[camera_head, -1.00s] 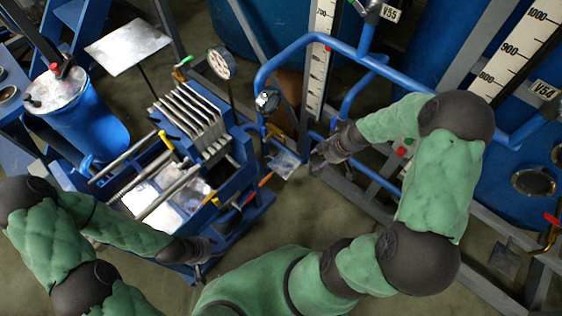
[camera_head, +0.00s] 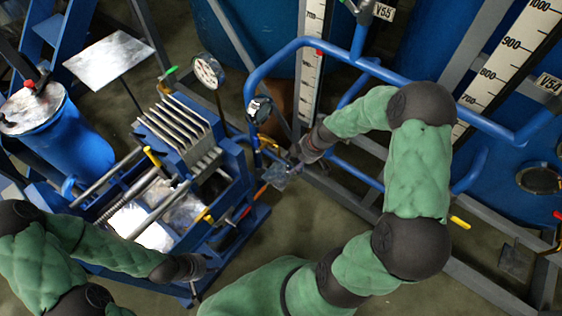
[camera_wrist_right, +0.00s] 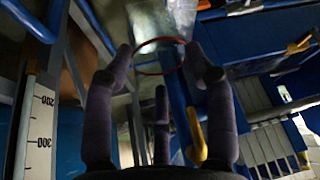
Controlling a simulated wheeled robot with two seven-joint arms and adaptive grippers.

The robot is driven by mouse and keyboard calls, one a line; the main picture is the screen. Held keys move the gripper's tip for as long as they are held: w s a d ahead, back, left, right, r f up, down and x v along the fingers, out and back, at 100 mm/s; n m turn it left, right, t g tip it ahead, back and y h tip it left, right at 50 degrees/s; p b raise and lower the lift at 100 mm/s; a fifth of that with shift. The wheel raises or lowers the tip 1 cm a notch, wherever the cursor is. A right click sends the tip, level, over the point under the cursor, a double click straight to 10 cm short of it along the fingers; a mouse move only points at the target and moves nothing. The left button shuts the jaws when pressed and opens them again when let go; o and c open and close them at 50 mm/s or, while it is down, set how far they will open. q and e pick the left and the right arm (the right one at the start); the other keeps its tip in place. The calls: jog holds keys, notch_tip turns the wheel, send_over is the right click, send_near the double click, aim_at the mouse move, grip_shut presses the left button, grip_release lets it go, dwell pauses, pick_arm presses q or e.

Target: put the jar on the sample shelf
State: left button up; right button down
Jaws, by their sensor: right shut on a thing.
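My right gripper (camera_head: 297,152) is beside a small shiny plate (camera_head: 281,174), which looks like the sample shelf, in the head view. In the right wrist view its fingers (camera_wrist_right: 159,58) are closed around a clear jar with a thin red ring (camera_wrist_right: 150,72). The jar is see-through, so its outline is hard to make out. The pale plate (camera_wrist_right: 160,22) lies just beyond the fingertips there; I cannot tell if the jar touches it. My left gripper (camera_head: 190,268) is low in front of the blue filter press; its fingers are too unclear to read.
A blue filter press (camera_head: 215,195) with grey plates stands left of the shelf. A pressure gauge (camera_head: 207,71) and a dark round gauge (camera_head: 260,108) rise nearby. Blue pipe rails (camera_head: 375,68) and a white scale (camera_head: 312,60) stand behind my right arm.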

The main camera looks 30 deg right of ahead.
jog(key=shift+w+a, duration=0.5)
jog(key=w+a, duration=0.1)
jog(key=w+a+f+b, duration=0.1)
jog(key=a, duration=0.1)
jog(key=shift+w+f, duration=0.2)
jog(key=shift+w, duration=0.15)
jog(key=shift+d, duration=0.1)
jog(key=shift+c, duration=2.1)
grip_release()
jog(key=shift+f+b, duration=0.1)
jog(key=shift+b, duration=0.2)
